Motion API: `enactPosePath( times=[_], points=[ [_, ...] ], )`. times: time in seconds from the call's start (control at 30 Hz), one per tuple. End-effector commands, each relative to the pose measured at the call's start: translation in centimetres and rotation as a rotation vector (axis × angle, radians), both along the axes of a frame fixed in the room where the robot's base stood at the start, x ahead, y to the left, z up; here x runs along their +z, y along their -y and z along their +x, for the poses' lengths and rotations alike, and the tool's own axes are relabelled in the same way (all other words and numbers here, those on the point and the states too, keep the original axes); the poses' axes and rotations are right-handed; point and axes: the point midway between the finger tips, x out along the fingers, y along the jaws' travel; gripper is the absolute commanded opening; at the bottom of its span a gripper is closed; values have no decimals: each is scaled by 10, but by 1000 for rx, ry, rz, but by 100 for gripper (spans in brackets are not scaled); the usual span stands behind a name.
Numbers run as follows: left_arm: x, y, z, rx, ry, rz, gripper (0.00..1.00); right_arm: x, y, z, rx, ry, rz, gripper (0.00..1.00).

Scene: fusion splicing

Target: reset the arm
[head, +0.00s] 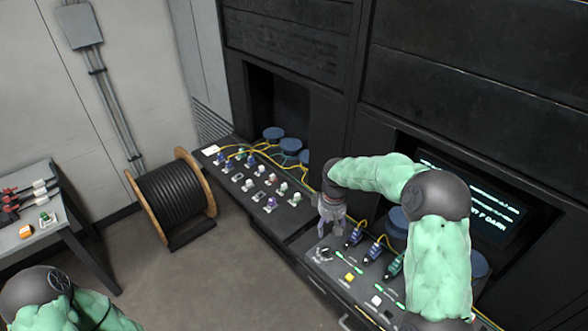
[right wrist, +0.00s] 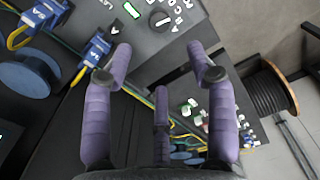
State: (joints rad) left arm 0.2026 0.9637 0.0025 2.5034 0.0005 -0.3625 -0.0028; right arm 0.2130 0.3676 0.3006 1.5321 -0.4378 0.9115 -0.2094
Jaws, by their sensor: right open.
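My right arm reaches in from the right in the head view, its gripper (head: 332,222) pointing down above the left end of the control panel (head: 312,262). In the right wrist view the purple fingers of this gripper (right wrist: 162,62) are spread, with nothing between them. A round selector knob (right wrist: 160,19) with letters beside it lies beyond the fingertips, apart from them. The knob (head: 325,253) also shows just below the gripper in the head view. Part of my left arm (head: 60,305) shows at the bottom left; its gripper is out of view.
Blue connectors (head: 372,250) with yellow cables stand on the panel near my right arm. A shelf (head: 225,178) with several small connectors lies to the left. A cable reel (head: 175,197) and a side table (head: 30,240) stand farther left. Floor between is clear.

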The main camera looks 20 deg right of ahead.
Motion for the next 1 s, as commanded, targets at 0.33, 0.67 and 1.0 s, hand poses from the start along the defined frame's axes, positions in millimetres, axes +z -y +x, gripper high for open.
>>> enactPosePath(
  times=[0.33,0.67,1.0],
  points=[
    [0,0,0,0,0,0,40,-68,-45,-21,-28,-14,100,57],
    [0,0,0,0,0,0,40,-204,-158,-131,-261,-53,319,57],
    [0,0,0,0,0,0,40,-245,-205,-237,-494,-95,353,57]
  ],
)
